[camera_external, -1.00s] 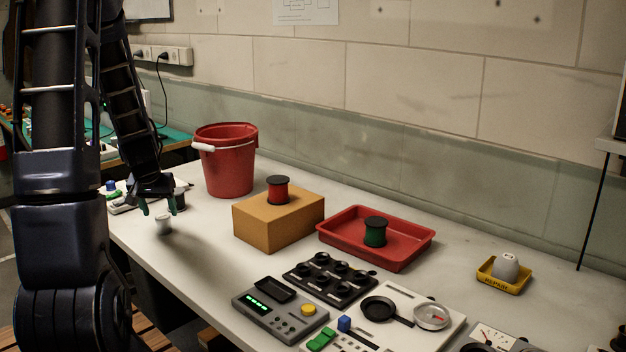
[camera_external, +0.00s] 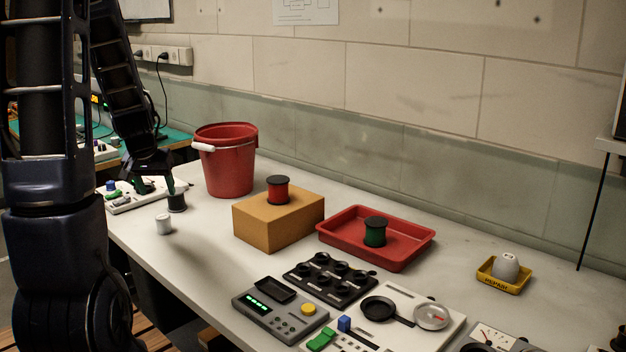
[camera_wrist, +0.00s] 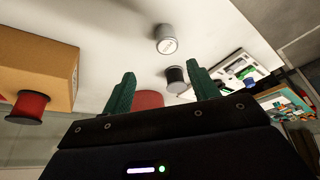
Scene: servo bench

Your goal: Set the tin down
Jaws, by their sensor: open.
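A small pale grey tin (camera_external: 163,225) stands on the white bench near its left front edge. It also shows in the wrist view (camera_wrist: 165,42), beyond the fingertips. My gripper (camera_external: 156,186) is open, with its green fingers apart and nothing between them. It is above and behind the tin in the external view, not touching it. The fingers also show in the wrist view (camera_wrist: 160,72), with a clear gap between them.
A dark spool (camera_external: 177,201) stands close to my fingers. A red bucket (camera_external: 228,172), an orange box (camera_external: 270,228) with a red spool (camera_external: 278,189), and a red tray (camera_external: 342,234) holding a green spool (camera_external: 375,232) are to the right. Bench space right of the tin is clear.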

